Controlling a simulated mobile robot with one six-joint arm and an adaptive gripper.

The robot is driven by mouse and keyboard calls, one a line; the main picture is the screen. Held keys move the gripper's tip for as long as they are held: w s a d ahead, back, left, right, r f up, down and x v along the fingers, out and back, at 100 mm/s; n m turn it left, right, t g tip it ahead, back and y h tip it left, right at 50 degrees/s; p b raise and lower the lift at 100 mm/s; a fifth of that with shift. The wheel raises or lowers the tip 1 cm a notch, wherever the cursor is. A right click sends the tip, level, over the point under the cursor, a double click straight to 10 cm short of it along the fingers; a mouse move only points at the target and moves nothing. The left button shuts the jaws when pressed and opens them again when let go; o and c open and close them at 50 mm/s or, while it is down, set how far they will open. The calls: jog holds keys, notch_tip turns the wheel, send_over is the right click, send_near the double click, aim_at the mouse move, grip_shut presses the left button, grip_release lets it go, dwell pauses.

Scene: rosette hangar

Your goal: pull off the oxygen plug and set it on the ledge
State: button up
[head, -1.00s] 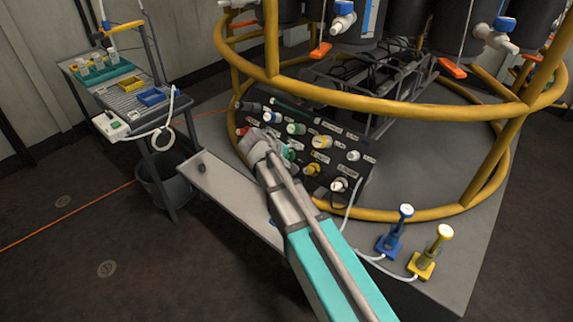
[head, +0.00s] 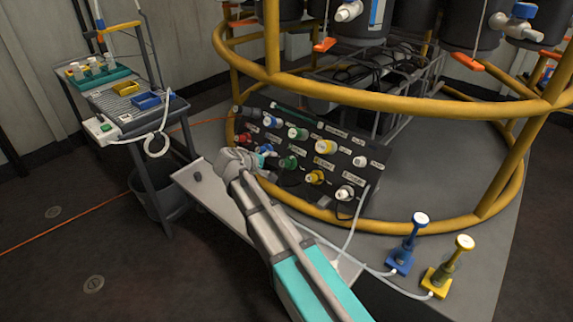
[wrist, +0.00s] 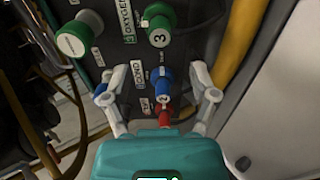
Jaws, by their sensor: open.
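In the wrist view a printed OXYGEN label (wrist: 127,15) lies between two green plugs: one with a 3 tag (wrist: 160,28) on its right and another (wrist: 78,38) on its left. I cannot tell for certain which it names. My open gripper (wrist: 152,85) has its fingers either side of a blue plug (wrist: 165,78), with a red plug (wrist: 165,116) below it; nothing is visibly gripped. In the head view my gripper (head: 248,160) is at the left part of the dark panel, left of a lower green plug (head: 288,162). The pale ledge (head: 200,190) runs below the panel.
A small dark knob (head: 197,175) sits on the ledge's left end. A yellow rail (head: 400,212) curves around the panel. Blue (head: 402,255) and yellow (head: 440,275) stands are at right. A cart (head: 140,105) stands at left. Bare ledge shows around the knob.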

aim_at(282, 163)
jog(key=shift+w+d+f, duration=0.1)
jog(key=shift+f, duration=0.05)
jog(key=shift+b+x, duration=1.95)
jog(key=shift+x, duration=1.35)
jog(key=shift+b+x, duration=0.45)
jog(key=shift+x, duration=0.55)
grip_shut()
jog(key=shift+p+v, duration=0.6)
jog(key=shift+v, duration=0.55)
